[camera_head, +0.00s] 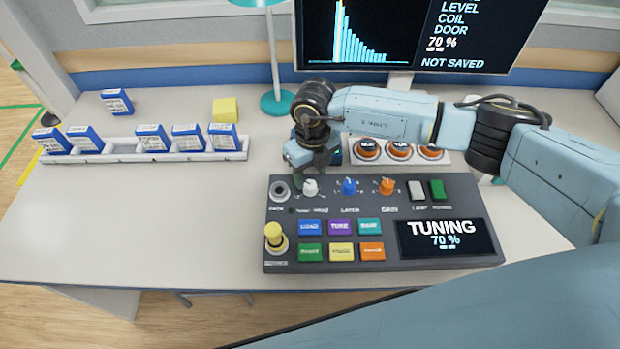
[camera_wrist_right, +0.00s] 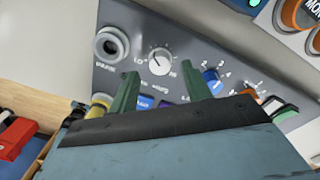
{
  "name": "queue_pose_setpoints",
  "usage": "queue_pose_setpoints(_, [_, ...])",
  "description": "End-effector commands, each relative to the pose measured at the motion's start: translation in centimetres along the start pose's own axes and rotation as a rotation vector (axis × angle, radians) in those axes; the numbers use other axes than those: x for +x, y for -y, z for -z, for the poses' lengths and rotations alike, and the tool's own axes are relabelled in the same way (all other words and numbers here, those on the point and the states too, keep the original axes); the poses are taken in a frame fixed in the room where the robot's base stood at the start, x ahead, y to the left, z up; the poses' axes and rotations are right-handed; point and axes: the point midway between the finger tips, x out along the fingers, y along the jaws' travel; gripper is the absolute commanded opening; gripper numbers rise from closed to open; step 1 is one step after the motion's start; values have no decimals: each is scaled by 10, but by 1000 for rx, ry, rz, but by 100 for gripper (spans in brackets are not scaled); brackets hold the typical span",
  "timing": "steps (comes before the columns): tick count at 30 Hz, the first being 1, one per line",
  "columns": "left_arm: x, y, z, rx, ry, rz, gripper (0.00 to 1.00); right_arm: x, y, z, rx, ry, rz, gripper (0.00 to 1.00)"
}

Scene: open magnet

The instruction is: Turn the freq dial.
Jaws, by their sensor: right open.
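The white dial (camera_head: 310,187) sits at the upper left of the dark control panel (camera_head: 283,260), left of the blue dial (camera_head: 349,186) and the orange dial (camera_head: 387,186). Its label is too small to read surely in the head view. In the right wrist view the white dial (camera_wrist_right: 160,61) has LO and HI marks at its sides. My right gripper (camera_head: 312,172) is just above and behind the white dial. In the wrist view its two green fingers (camera_wrist_right: 160,88) are apart, with nothing between them; the dial shows beyond their tips. My left gripper is not in view.
A monitor (camera_head: 400,35) stands behind, reading 70 % and NOT SAVED. The panel screen (camera_head: 445,240) reads TUNING 70 %. Coloured buttons (camera_head: 340,228) and a yellow knob (camera_head: 274,234) are on the panel. A white rack (camera_head: 190,157) holds blue boxes at left. Orange-ringed round items (camera_head: 400,149) stand behind the panel.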

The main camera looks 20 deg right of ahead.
Motion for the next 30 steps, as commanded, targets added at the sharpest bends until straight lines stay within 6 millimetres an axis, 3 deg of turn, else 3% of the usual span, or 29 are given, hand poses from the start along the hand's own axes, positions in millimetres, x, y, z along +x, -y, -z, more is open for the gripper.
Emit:
queue_pose_setpoints(6, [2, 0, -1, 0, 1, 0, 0, 26, 0, 0, -1, -2, 1, 49])
queue_pose_setpoints(17, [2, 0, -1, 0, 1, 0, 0, 31, 0, 0, -1, 0, 0, 49])
queue_pose_setpoints(27, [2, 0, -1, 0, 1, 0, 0, 30, 0, 0, 0, 0, 0, 5])
queue_pose_setpoints(30, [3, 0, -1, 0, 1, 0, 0, 30, 0, 0, -2, 0, 0, 4])
